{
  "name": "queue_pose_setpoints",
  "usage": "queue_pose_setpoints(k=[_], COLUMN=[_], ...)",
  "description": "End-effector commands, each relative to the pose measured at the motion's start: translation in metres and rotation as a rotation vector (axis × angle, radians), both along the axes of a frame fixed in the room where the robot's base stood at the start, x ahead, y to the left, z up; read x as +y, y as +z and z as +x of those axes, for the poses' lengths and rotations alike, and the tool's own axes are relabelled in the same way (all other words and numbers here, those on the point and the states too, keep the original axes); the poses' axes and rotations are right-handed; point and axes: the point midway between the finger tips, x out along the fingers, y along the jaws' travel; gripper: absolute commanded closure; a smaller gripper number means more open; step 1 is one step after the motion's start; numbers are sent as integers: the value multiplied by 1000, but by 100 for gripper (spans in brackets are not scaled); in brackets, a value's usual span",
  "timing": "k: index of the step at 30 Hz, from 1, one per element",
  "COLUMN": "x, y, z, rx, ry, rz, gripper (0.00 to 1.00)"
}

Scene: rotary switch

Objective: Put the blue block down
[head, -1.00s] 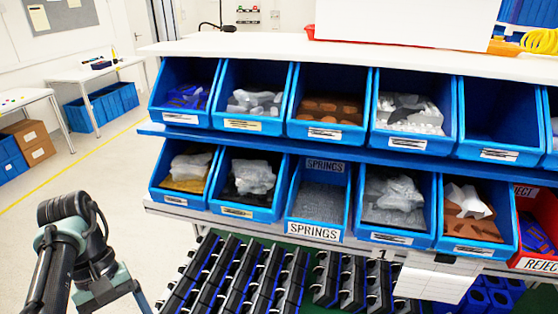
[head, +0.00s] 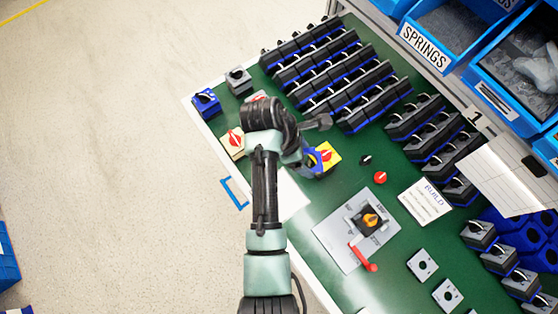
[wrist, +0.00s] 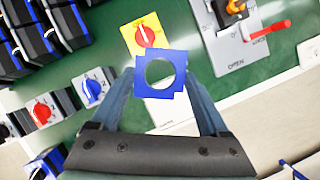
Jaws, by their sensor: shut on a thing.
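The blue block is a square piece with a round hole, seen in the wrist view (wrist: 141,89) between my two fingers. My gripper (wrist: 163,76) is shut on it and holds it over the green bench. In the head view my gripper (head: 303,157) reaches over the bench, and only a little of the blue block (head: 311,159) shows beside it. A yellow plate with a red knob (wrist: 135,32) lies just beyond the block in the wrist view. It also shows right of my gripper in the head view (head: 331,149). I cannot tell the block's height above the bench.
A grey switch panel (head: 334,243) with an orange knob and red lever is on the green bench (head: 385,150). Rows of black switch blocks (head: 325,72) fill the back. A blue block with a knob (head: 206,101) and yellow-topped one (head: 234,144) stand near the left edge.

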Motion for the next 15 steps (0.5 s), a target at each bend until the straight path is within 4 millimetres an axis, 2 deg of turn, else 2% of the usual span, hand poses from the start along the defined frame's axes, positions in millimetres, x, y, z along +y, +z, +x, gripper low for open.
queue_pose_setpoints(k=[1, 7, 11, 15], x=[11, 52, 65, 69], y=[-9, -27, -33, -52], z=[-13, -44, -54, -58], rx=[4, 2, 0, 3], ry=[97, 384, 471, 499], rz=[-2, 1, 0, -1], gripper=[88, 88, 88, 88])
